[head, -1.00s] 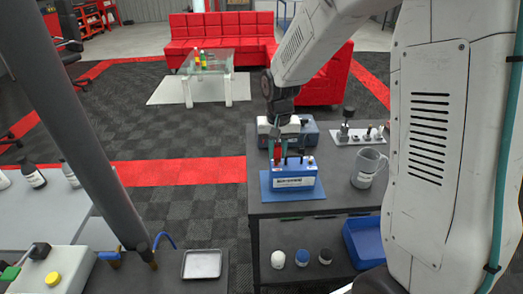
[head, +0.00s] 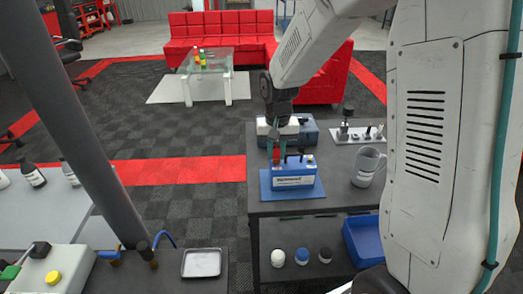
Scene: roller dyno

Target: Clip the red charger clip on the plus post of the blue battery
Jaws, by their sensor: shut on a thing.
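The blue battery (head: 293,176) with a white label stands upright on a blue mat (head: 313,191) on the dark table. My gripper (head: 276,155) points down over the left end of the battery's top. It is shut on the red charger clip (head: 276,157), which shows between its teal fingers. The clip is at the height of the battery's top at the left. I cannot tell whether it touches the plus post, which is hidden behind the clip and fingers. A dark piece stands on the battery top to the right, with another small post at the right end.
A grey-blue box (head: 309,131) stands behind the battery. Several jars and a blue bin (head: 361,240) are on the lower shelf.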

